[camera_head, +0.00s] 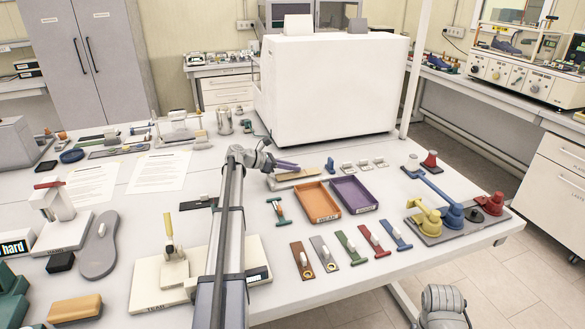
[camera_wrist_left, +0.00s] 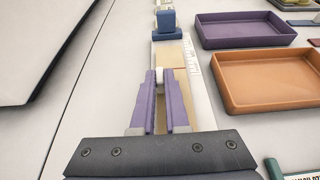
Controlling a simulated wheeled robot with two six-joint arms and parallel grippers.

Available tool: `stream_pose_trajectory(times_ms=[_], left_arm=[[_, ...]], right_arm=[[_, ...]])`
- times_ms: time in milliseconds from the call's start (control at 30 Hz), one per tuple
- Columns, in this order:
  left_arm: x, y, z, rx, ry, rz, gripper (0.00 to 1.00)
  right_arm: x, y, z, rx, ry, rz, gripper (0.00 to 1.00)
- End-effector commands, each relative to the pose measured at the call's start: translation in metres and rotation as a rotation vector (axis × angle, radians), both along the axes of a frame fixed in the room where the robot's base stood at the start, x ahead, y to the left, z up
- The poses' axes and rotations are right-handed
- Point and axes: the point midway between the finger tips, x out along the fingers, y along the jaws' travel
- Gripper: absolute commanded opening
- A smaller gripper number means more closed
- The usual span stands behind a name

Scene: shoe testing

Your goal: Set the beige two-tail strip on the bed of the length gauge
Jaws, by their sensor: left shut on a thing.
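My left gripper (camera_head: 292,167) is over the length gauge (camera_head: 272,185) at the middle of the table. In the left wrist view its purple fingers (camera_wrist_left: 159,76) are shut on a small white grip tab. The beige strip (camera_wrist_left: 172,57) shows under and ahead of the fingers, lying along the gauge bed. The gauge's white scale (camera_wrist_left: 192,68) runs along its right side, and a blue block (camera_wrist_left: 168,24) stands at its far end. The fingers hide part of the strip; I cannot tell whether it rests fully on the bed. My right gripper is not seen.
An orange tray (camera_head: 318,211) and a purple tray (camera_head: 356,204) stand right of the gauge. Several strips with white tabs, including a brown one (camera_head: 296,250), lie in front. A large white box (camera_head: 330,90) stands behind.

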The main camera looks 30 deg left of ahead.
Motion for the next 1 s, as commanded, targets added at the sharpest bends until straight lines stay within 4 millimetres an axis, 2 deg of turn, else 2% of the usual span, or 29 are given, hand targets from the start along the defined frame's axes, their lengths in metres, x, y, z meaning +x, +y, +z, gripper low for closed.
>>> stream_pose_trajectory(times_ms=[600,1000], left_arm=[[0.0002,0.0002,-0.0005,0.000,0.000,0.000,0.00],[0.0002,0.0002,-0.0096,0.000,0.000,0.000,0.00]], right_arm=[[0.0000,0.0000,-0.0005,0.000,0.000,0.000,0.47],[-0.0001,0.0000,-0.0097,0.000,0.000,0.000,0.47]])
